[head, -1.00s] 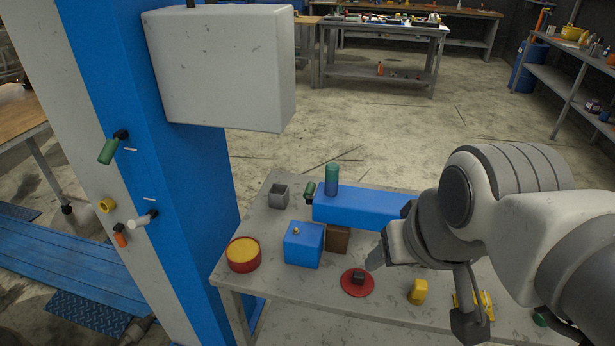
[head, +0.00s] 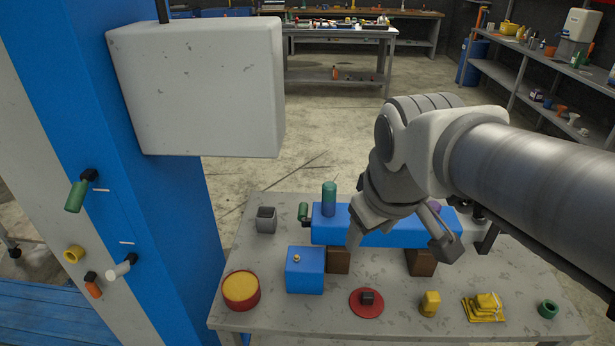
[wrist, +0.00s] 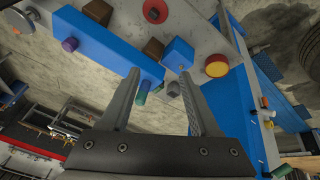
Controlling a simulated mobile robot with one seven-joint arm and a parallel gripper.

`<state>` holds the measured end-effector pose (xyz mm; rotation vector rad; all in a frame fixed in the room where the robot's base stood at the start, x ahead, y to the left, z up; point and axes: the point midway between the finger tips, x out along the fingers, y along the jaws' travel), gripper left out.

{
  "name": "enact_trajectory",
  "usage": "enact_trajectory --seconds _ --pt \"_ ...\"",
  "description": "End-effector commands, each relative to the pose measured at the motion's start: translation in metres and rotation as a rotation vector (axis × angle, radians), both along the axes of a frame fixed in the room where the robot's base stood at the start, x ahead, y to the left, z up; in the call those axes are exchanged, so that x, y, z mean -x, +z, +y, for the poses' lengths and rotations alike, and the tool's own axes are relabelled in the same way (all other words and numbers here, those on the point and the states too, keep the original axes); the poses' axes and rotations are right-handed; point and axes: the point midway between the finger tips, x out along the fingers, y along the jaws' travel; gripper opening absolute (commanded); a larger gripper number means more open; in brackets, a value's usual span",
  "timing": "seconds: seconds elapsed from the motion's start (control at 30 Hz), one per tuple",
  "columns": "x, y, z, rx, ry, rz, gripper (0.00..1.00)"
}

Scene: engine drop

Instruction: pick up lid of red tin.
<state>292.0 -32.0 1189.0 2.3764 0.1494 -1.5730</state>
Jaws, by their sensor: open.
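The red lid (head: 366,304) is a flat disc with a dark square knob, lying on the table near its front edge. It also shows at the top of the wrist view (wrist: 155,10). The red tin (head: 241,291) stands open at the table's front left, with yellow inside; it shows in the wrist view too (wrist: 216,66). My gripper (head: 355,236) is above the table, behind the lid and apart from it. In the wrist view its two fingers (wrist: 160,85) are spread wide with nothing held between them.
A blue box (head: 305,271) stands between tin and lid. Behind lie a long blue block (head: 330,232) with a green cylinder (head: 329,192) and brown blocks (head: 421,262). A yellow piece (head: 430,303) is right of the lid. A blue column (head: 165,230) rises at left.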

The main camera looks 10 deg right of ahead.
Motion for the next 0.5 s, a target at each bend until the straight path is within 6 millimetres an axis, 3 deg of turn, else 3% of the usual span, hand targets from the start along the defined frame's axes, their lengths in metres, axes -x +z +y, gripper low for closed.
enact_trajectory --seconds 0.27,0.5 --pt "-0.055 -0.033 -0.045 0.192 0.356 0.199 0.62" --pt "-0.074 -0.091 -0.070 0.189 0.741 0.375 0.62"
